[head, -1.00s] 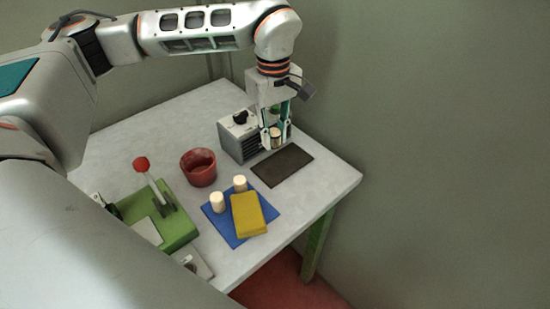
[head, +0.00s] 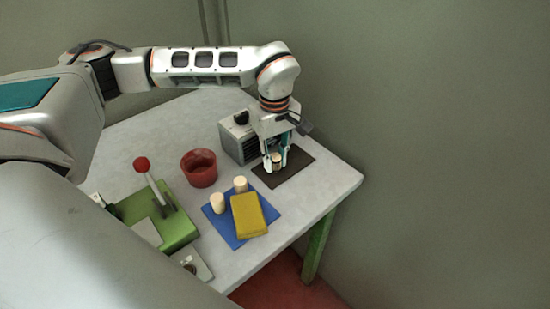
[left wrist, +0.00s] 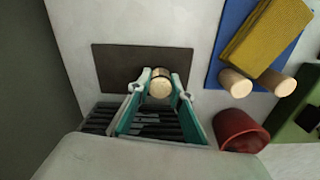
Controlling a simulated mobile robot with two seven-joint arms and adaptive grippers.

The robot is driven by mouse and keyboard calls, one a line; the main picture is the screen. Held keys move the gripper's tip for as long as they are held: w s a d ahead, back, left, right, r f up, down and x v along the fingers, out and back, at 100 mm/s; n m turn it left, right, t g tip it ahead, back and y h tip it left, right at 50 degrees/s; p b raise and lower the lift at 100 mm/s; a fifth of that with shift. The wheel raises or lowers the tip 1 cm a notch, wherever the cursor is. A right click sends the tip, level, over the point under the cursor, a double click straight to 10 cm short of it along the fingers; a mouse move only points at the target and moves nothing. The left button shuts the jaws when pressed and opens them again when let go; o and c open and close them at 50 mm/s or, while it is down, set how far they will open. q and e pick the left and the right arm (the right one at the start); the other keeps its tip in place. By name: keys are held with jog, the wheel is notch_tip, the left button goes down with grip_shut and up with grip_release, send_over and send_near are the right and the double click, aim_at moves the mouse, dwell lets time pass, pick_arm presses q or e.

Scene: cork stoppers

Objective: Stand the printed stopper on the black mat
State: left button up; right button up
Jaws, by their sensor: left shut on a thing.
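My left gripper (head: 276,164) is shut on the printed stopper (head: 277,158), a pale cork cylinder with a dark band near its top. The stopper is roughly upright over the black mat (head: 299,168); I cannot tell whether its base touches the mat. In the left wrist view the stopper's round pale end (left wrist: 160,88) shows between the two fingertips (left wrist: 160,82), with the mat (left wrist: 115,65) behind it. My right gripper is not in view.
A grey box with a black knob (head: 238,138) stands right behind the mat. A red bowl (head: 199,174), a blue mat (head: 225,225) with two plain corks (head: 218,203) and a yellow block (head: 248,215), and a green lever press (head: 180,228) stand to the left. The table's right edge is near.

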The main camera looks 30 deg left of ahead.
aim_at(275, 156)
pick_arm(q)
jog(key=o, duration=0.7)
jog(key=shift+f, duration=0.15)
jog(key=shift+o, duration=0.2)
notch_tip(275, 156, up, 12)
jog(key=shift+r, duration=0.2)
jog(key=shift+s+f, duration=0.1)
